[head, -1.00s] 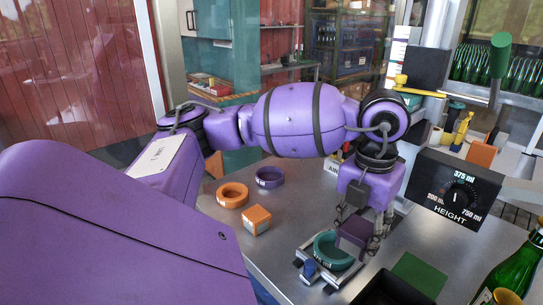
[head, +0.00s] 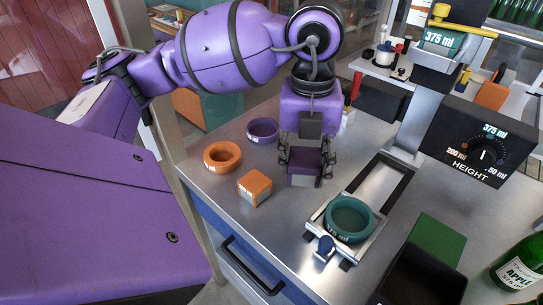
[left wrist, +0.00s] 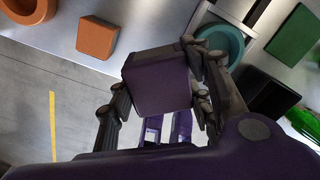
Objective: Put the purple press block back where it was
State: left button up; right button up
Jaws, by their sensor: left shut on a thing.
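The dark purple press block (head: 305,159) is held between the fingers of my left gripper (head: 306,166), which is shut on it. In the left wrist view the block (left wrist: 156,82) fills the space between the two fingers. In the head view it is to the right of the orange block (head: 255,188) and purple ring (head: 263,130), and left of the metal slide fixture (head: 312,222) with the teal ring (head: 349,218). It is close to the table; I cannot tell if it touches. My right gripper is not in view.
An orange ring (head: 222,156) lies at the table's left side. A green block (head: 437,242), a black open box (head: 420,278) and a green bottle (head: 522,268) stand at the right. A height dial panel (head: 476,146) is behind. Bare metal lies in front of the block.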

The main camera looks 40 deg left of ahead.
pick_arm(q)
jog(key=shift+a+n, duration=0.6)
jog(key=shift+a, duration=0.25)
jog(key=shift+w+a+f, duration=0.15)
jog(key=shift+f, duration=0.05)
jog(key=w+a+f, duration=0.7)
jog(key=w+f, duration=0.1)
jog(key=shift+w+a, duration=0.35)
jog(key=shift+w, duration=0.05)
jog(key=shift+w+a+f, duration=0.25)
jog(key=shift+f, duration=0.15)
jog(key=shift+w+a+f, duration=0.1)
jog(key=shift+f, duration=0.95)
jog(key=shift+w+a+f, duration=0.1)
jog(key=shift+f, duration=0.9)
jog(key=o, duration=1.2)
